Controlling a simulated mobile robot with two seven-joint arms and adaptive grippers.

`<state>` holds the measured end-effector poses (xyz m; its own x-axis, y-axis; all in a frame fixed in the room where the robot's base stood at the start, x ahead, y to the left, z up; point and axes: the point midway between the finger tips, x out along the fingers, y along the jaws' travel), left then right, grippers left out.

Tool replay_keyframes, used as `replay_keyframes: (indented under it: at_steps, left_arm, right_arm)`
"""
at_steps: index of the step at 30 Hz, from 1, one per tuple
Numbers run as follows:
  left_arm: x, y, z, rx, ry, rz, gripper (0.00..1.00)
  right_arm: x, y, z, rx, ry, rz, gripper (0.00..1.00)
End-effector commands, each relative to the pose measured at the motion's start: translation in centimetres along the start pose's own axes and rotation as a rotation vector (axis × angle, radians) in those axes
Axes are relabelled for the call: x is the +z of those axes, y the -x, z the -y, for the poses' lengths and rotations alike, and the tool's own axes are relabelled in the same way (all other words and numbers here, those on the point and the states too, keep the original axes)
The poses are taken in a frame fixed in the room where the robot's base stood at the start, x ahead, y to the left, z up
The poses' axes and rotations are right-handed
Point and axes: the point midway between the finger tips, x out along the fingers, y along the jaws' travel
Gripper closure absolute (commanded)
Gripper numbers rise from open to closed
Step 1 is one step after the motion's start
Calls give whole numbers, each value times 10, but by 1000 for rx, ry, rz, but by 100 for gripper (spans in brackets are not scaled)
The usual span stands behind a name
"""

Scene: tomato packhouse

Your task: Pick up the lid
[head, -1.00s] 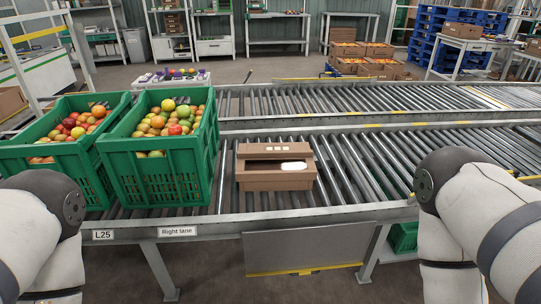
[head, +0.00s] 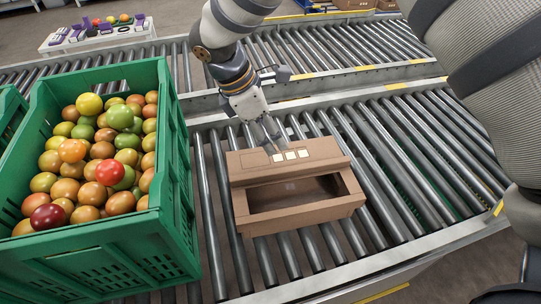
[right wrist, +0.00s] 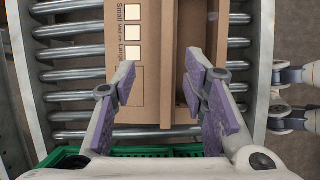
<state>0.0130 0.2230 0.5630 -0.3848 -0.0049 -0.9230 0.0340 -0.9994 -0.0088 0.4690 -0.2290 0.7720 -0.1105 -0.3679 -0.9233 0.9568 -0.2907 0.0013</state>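The brown cardboard lid (head: 318,150) rests across the far part of an open cardboard box (head: 262,220) on the rollers. Three pale label squares are on its top. The near part of the box is uncovered, and its inside looks empty. My right gripper (head: 272,140) points down at the lid's far edge, by the labels. In the right wrist view, my right gripper (right wrist: 164,85) has its two purple-padded fingers wide apart, with the lid (right wrist: 150,75) beneath and between them. Contact cannot be told.
A green crate (head: 178,150) full of tomatoes stands close to the left of the box. Conveyor rollers (head: 395,160) are clear to the right. A metal rail (head: 375,92) runs behind the box. A sorting stand (head: 100,38) is at the back left.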

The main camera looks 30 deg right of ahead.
Motion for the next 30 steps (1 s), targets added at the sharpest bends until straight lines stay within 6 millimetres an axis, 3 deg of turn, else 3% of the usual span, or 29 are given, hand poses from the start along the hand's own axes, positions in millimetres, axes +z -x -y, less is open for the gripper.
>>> replay_keyframes:
  at_steps: [3,16,25,30]
  left_arm:
    - [2,-2,0,0,0,7,60]
    - [2,-4,0,-1,-1,10,60]
    - [2,-5,0,-1,-1,10,60]
    - [2,-5,0,-1,-1,10,60]
  right_arm:
    - [0,-31,2,-10,1,3,60]
    - [0,-104,5,-9,-3,0,60]
    - [0,-112,4,-4,-3,-1,60]
    - [0,-112,4,-4,-3,-1,99]
